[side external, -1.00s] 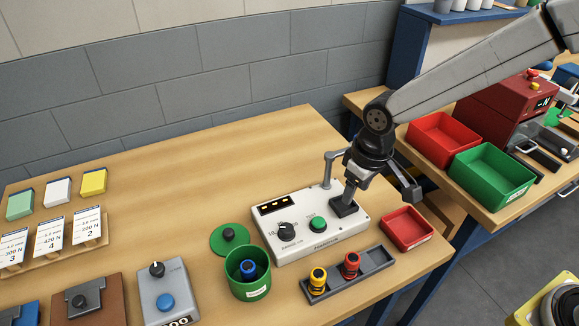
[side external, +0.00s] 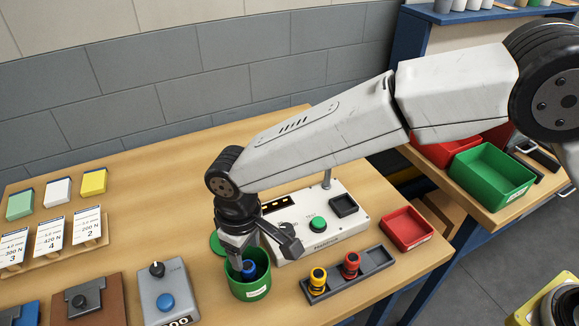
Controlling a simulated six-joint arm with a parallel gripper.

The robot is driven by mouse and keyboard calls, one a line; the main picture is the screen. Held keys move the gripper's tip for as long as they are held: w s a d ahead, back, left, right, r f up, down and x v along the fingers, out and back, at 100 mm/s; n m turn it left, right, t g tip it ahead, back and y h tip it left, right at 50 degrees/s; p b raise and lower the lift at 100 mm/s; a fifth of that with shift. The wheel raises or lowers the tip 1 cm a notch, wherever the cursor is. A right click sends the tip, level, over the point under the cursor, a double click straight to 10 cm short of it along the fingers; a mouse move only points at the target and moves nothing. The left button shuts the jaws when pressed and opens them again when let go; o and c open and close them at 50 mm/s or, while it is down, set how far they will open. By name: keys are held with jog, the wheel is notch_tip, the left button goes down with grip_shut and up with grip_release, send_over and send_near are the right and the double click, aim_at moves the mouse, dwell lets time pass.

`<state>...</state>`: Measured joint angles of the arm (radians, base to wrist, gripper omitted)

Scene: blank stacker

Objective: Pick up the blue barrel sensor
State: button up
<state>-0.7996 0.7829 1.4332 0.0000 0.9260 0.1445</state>
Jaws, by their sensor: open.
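The blue barrel sensor (side external: 249,268) stands inside the open green round pot (side external: 251,290) near the front of the bench. Its upper part shows and its lower part is hidden by the pot wall. My gripper (side external: 242,262) points down at the mouth of the pot, with its jaws open by the sensor's top. I cannot tell whether a jaw touches the sensor.
The pot's green lid (side external: 215,243) lies behind it, partly covered by my gripper. A white instrument box (side external: 322,232) stands to the right. A grey tray (side external: 376,259) holds a yellow sensor (side external: 318,280) and a red sensor (side external: 351,265). A grey box (side external: 170,294) stands left.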

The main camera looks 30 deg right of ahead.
aim_at(247, 265)
jog(key=shift+f, duration=1.25)
jog(key=shift+f, duration=0.15)
jog(key=shift+w+f, duration=0.1)
jog(key=shift+f, duration=2.35)
grip_shut()
jog(key=shift+r, duration=0.1)
jog(key=shift+r, duration=4.95)
